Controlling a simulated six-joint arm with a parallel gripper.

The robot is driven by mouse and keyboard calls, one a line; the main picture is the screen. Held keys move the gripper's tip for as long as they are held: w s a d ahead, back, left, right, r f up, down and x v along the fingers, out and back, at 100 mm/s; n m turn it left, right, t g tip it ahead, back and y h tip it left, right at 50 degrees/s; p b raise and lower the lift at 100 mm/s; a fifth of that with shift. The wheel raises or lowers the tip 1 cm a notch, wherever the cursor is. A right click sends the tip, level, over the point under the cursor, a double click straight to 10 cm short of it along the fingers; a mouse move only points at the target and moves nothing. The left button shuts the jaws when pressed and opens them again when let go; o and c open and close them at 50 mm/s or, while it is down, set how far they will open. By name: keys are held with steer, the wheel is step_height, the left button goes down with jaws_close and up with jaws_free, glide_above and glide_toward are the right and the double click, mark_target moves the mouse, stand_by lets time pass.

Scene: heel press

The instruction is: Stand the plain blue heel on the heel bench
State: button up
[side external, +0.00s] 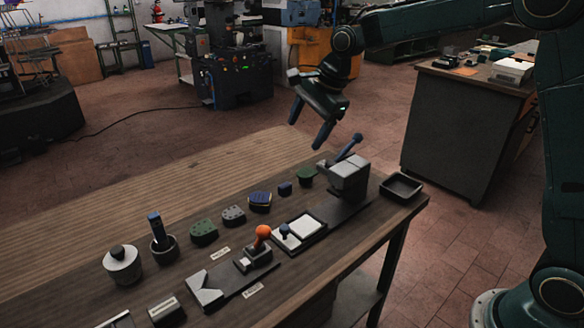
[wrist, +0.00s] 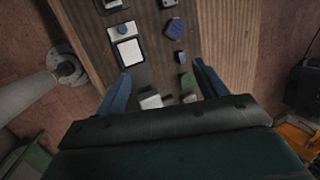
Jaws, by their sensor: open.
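Two blue pieces lie in the row of heel-shaped pieces: a larger one (side external: 260,200) with lines on it, and a smaller, plainer one (side external: 285,188). Both show in the wrist view, the larger (wrist: 175,29) above the smaller (wrist: 181,57). I cannot tell for sure which is the plain blue heel. My gripper (side external: 309,123) is open and empty, high above the far right of the table, apart from everything. In the wrist view its fingers (wrist: 162,70) spread over the table. I cannot tell which fixture is the heel bench.
A grey block with a blue lever (side external: 348,174) stands near my gripper, beside a black tray (side external: 401,186). Green pieces (side external: 204,232) (side external: 306,176), a grey piece (side external: 233,215), a white pad (side external: 306,227), an orange-knobbed fixture (side external: 262,243) and a notched block (side external: 206,290) share the table.

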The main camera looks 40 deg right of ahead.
steer(key=s+r+n+t+h, duration=0.1)
steer(key=s+r+n, duration=0.35)
steer(key=s, duration=0.45)
steer(key=s+r+n, duration=0.3)
steer(key=s+n, duration=0.2)
steer(key=s, duration=0.4)
steer(key=s+d+f+n, duration=0.1)
steer(key=s+n, duration=0.3)
steer(key=s, duration=0.4)
steer(key=s+f+n+h, duration=0.1)
steer(key=s+f+n, duration=0.2)
steer(key=s, duration=0.5)
steer(key=shift+d+n+t, duration=0.3)
steer(key=shift+d+n, duration=0.1)
steer(key=shift+n, duration=0.45)
